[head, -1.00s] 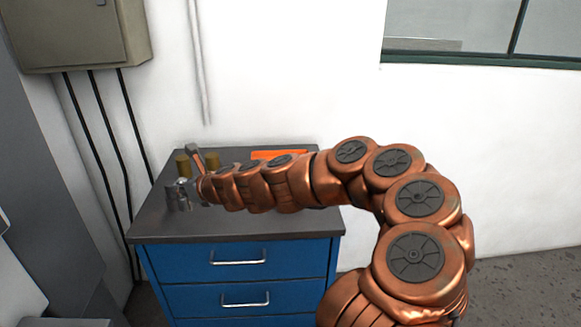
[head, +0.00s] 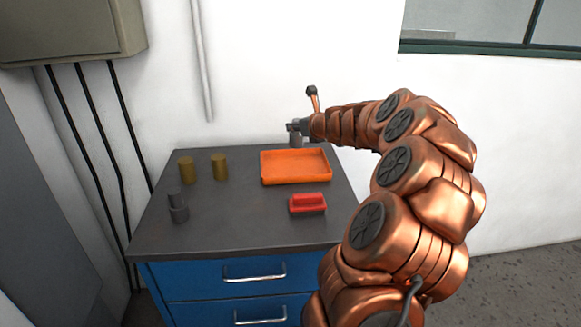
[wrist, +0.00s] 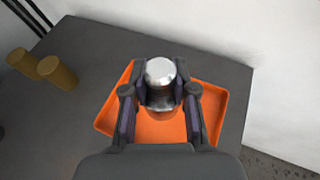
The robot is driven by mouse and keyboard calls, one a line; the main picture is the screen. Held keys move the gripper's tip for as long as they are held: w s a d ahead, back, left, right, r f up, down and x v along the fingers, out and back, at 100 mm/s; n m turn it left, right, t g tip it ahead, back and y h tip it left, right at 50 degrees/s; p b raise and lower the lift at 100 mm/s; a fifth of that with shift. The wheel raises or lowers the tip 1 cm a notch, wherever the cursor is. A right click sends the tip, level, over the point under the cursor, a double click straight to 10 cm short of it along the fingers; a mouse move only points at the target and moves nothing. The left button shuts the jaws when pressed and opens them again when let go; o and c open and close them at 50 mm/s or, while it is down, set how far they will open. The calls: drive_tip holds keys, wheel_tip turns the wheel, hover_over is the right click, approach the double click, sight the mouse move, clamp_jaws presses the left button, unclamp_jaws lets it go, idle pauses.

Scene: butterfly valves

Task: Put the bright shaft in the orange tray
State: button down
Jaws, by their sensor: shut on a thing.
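My gripper (head: 298,128) is shut on the bright shaft (head: 296,141), a short shiny silver cylinder held upright. The wrist view shows the shaft (wrist: 160,72) between the two fingers of my gripper (wrist: 160,92), with its round top toward the camera. The orange tray (head: 296,181) is a shallow rectangle at the back right of the cabinet top. In the wrist view the tray (wrist: 213,100) lies below the shaft and fingers. In the head view the shaft shows by the tray's back edge, raised above the tray. The tray looks empty; the gripper hides part of it in the wrist view.
Two brass cylinders (head: 186,170) (head: 219,167) stand at the back left of the dark cabinet top (head: 245,222). A dark grey stepped part (head: 178,206) stands at the left. A red block with a handle (head: 308,203) lies in front of the tray. A wall is behind.

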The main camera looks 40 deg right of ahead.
drive_tip(key=d, duration=0.3)
drive_tip(key=b, duration=0.2)
hover_over(303, 168)
drive_tip(key=shift+d+f, duration=0.15)
drive_tip(key=shift+f, duration=4.3)
drive_tip(key=c, duration=0.9)
unclamp_jaws()
drive_tip(key=shift+f, duration=0.1)
drive_tip(key=v, duration=1.2)
